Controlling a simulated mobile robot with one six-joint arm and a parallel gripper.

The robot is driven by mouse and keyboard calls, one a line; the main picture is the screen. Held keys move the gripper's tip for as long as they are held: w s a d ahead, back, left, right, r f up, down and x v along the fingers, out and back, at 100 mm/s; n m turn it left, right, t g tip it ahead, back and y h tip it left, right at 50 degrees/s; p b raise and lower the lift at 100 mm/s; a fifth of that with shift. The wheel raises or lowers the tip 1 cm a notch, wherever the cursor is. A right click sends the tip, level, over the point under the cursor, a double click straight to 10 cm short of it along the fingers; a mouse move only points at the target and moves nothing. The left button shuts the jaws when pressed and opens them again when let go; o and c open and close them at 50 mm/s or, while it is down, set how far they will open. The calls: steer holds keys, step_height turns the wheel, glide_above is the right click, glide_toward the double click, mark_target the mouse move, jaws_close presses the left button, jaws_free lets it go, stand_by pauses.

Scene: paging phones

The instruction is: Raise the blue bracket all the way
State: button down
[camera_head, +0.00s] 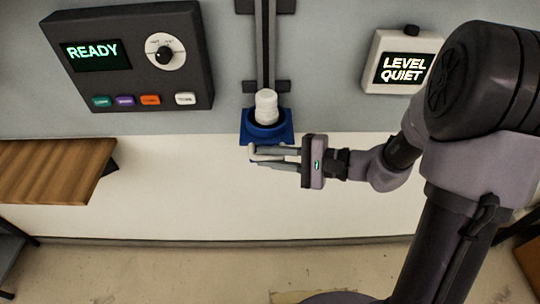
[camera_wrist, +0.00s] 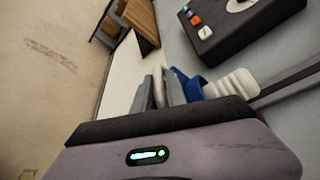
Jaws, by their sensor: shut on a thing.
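The blue bracket (camera_head: 267,131) sits at the lower part of a dark vertical rail (camera_head: 265,50) on the wall, with a white ribbed object (camera_head: 266,106) standing in its ring. My gripper (camera_head: 252,158) reaches in from the right, its fingers at the bracket's lower front edge. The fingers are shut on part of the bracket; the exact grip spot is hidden. In the wrist view the bracket (camera_wrist: 192,88) shows just beyond the fingers (camera_wrist: 160,88), with the white object (camera_wrist: 232,84) beside it.
A dark panel (camera_head: 130,90) reading READY, with a dial and several coloured buttons, is left of the rail. A white box (camera_head: 385,50) reading LEVEL QUIET is to the right. A wooden shelf (camera_head: 50,170) juts out at the left. The wall below the bracket is clear.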

steer(key=shift+s+f, duration=0.2)
steer(key=shift+f, duration=0.1)
stand_by(0.4)
step_height(320, 180, up, 44)
steer(key=p, duration=2.1)
steer(key=shift+w+r, duration=0.1)
steer(key=shift+r, duration=0.05)
steer(key=c, duration=1.6)
jaws_free()
steer(key=shift+o, duration=1)
steer(key=shift+w, duration=0.15)
